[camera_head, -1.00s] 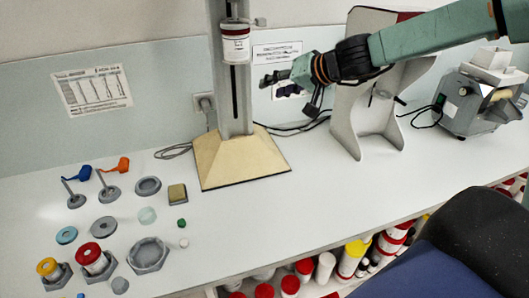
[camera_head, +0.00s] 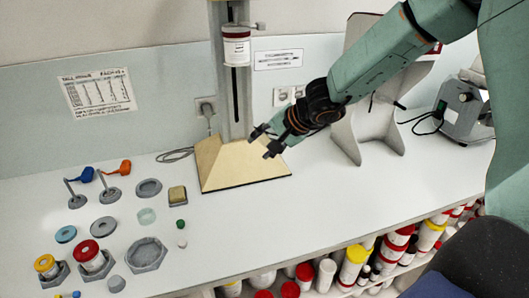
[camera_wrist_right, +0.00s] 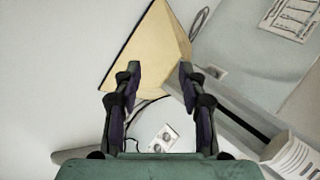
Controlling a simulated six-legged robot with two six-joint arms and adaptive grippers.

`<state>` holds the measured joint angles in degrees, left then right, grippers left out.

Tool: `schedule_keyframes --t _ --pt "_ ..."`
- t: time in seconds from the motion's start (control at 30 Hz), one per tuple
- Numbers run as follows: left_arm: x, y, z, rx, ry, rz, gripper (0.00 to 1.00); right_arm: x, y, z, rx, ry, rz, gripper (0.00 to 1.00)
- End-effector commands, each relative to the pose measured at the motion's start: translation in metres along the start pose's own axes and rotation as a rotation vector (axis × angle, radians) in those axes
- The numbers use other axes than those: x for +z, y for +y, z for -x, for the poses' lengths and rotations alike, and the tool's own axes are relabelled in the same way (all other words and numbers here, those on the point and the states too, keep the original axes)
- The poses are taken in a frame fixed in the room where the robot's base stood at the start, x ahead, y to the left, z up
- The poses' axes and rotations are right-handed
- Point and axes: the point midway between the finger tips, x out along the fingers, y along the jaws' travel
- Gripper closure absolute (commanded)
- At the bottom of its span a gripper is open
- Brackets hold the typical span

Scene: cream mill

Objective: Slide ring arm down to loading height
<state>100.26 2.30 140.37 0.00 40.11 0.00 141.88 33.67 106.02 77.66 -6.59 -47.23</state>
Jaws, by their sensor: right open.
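The stand has a grey upright column (camera_head: 219,85) with a dark slot, on a beige sloping base (camera_head: 222,170). A white, red-banded canister (camera_head: 236,50) sits high on the column's front, apparently at the ring arm; the ring itself is hard to make out. A small grey knob (camera_head: 260,26) sticks out to its right. My right gripper (camera_head: 261,142) is open and empty, well below the canister, at the right of the column's foot. In the right wrist view its open fingers (camera_wrist_right: 160,70) show against the beige base (camera_wrist_right: 150,42), touching nothing clearly. My left gripper is out of view.
Small holders, rings and jars, including a red-topped jar (camera_head: 89,256) and a grey hexagonal dish (camera_head: 147,254), stand on the counter's left. A grey bracket (camera_head: 372,135) and a mill (camera_head: 460,108) stand right. Bottles fill the shelf below. The counter's front middle is clear.

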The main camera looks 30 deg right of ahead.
Motion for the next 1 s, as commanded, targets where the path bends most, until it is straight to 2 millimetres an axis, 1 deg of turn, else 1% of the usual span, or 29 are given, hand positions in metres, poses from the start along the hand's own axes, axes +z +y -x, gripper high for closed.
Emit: schedule_keyframes --t 0.03,0.2,0.67,0.77,0.93,1.0 --pt "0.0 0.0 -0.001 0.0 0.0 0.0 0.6 0.002 0.003 -0.004 0.01 -0.002 0.003 0.58" --pt "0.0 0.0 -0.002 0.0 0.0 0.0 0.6 0.005 0.007 -0.008 0.023 -0.005 0.002 0.58" --pt "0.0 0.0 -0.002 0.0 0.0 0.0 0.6 0.005 0.007 -0.008 0.023 -0.005 0.004 0.58" --pt "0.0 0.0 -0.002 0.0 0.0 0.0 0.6 0.003 0.001 -0.004 0.011 0.001 0.006 0.58" --pt "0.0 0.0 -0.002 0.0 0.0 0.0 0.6 -0.006 -0.022 0.013 -0.043 0.021 0.003 0.58" --pt "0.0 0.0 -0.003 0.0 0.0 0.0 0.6 -0.007 -0.026 0.016 -0.053 0.021 0.01 0.58"
